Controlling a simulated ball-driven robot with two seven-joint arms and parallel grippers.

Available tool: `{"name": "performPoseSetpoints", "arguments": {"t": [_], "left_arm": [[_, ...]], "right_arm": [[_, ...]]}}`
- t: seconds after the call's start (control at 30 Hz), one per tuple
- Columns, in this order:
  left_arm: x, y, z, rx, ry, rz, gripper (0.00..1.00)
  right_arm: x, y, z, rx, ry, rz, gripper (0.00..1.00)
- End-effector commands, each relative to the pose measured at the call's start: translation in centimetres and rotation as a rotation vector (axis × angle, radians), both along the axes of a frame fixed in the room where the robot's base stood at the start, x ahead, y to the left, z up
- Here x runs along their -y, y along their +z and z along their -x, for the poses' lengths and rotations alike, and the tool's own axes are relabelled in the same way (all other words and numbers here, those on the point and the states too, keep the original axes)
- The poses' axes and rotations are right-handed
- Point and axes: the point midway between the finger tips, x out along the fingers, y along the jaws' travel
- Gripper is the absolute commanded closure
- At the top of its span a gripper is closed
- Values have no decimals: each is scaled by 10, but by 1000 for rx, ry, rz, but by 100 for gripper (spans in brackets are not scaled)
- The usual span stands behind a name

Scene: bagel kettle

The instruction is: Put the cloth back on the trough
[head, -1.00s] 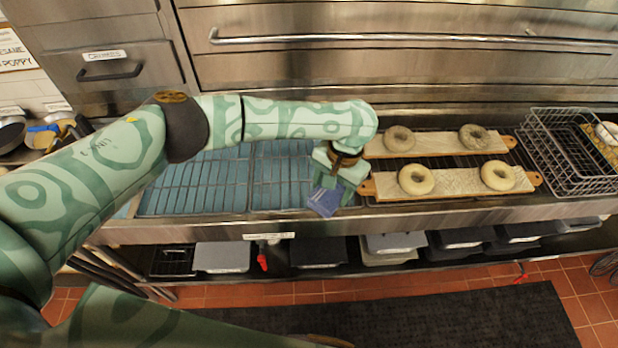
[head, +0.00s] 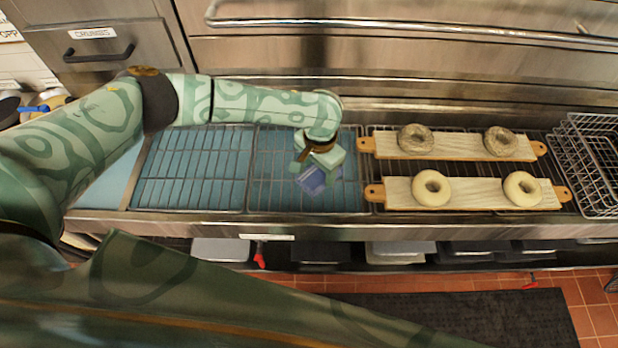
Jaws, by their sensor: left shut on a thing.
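My left gripper (head: 309,168) is over the right part of the blue-lined trough (head: 205,207), pointing down. It is shut on a small folded blue-purple cloth (head: 318,180), which shows just below the fingers. I cannot tell whether the cloth touches the wire rack in the trough or hangs a little above it. My right gripper is not in view.
To the right, two wooden boards (head: 470,193) with handles hold bagels (head: 432,187) on a dark rack. A wire basket (head: 590,165) stands at the far right. A steel front with a long bar handle (head: 420,32) rises behind. The blue racks left of my gripper are clear.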

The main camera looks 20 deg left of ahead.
Motion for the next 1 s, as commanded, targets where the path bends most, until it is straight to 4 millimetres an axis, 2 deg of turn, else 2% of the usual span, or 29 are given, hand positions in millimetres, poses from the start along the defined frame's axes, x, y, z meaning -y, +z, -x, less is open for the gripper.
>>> {"name": "performPoseSetpoints", "arguments": {"t": [0.13,0.3,0.43,0.7,0.73,0.8,1.0], "left_arm": [[-9,-11,-1,0,0,-1,60],[-27,-35,-2,0,2,-1,60],[-24,-56,-2,-1,0,0,60],[-25,-60,-2,0,-1,-1,60],[-25,-60,-2,0,-1,-1,33],[-24,-60,-2,0,-1,-1,20],[-24,-59,-2,0,0,-1,20]], "right_arm": [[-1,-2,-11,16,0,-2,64],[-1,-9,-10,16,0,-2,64],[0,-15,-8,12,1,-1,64],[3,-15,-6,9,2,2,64],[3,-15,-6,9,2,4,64],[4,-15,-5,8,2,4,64],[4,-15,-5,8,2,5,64]]}}
